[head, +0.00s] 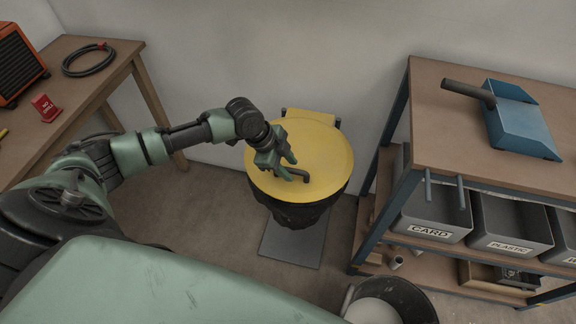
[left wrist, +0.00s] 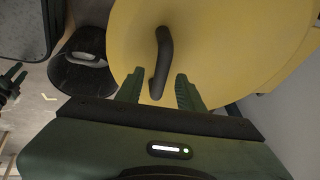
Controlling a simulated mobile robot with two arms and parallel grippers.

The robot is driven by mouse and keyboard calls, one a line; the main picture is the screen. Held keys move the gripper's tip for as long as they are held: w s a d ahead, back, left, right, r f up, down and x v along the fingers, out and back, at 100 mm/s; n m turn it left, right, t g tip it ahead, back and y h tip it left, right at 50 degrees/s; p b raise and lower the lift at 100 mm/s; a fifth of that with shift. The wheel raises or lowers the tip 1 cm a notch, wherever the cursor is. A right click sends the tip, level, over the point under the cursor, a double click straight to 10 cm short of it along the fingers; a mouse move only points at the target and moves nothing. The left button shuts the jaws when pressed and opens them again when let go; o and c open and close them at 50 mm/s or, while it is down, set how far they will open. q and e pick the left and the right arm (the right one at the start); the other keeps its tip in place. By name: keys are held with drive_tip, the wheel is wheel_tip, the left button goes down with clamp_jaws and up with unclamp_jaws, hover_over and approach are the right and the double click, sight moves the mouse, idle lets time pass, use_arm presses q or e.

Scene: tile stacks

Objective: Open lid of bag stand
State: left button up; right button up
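The bag stand has a round yellow lid (head: 325,165), which lies closed over a black bag (head: 298,214). A dark bar handle (head: 291,176) sits on the lid near its front. My left gripper (head: 285,168) is over the lid, just at the handle. In the left wrist view the gripper (left wrist: 160,88) is open, its two green fingers apart, with the near end of the handle (left wrist: 162,62) between or just beyond them. I cannot tell whether a finger touches it.
A workbench (head: 428,85) with a blue dustpan-like tool (head: 520,125) stands to the right, with grey labelled bins (head: 433,213) below. A black bucket (head: 412,297) stands at the front. A wooden table (head: 90,82) is at left. A wall is close behind the stand.

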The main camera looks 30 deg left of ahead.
use_arm(q)
clamp_jaws()
idle(1.4)
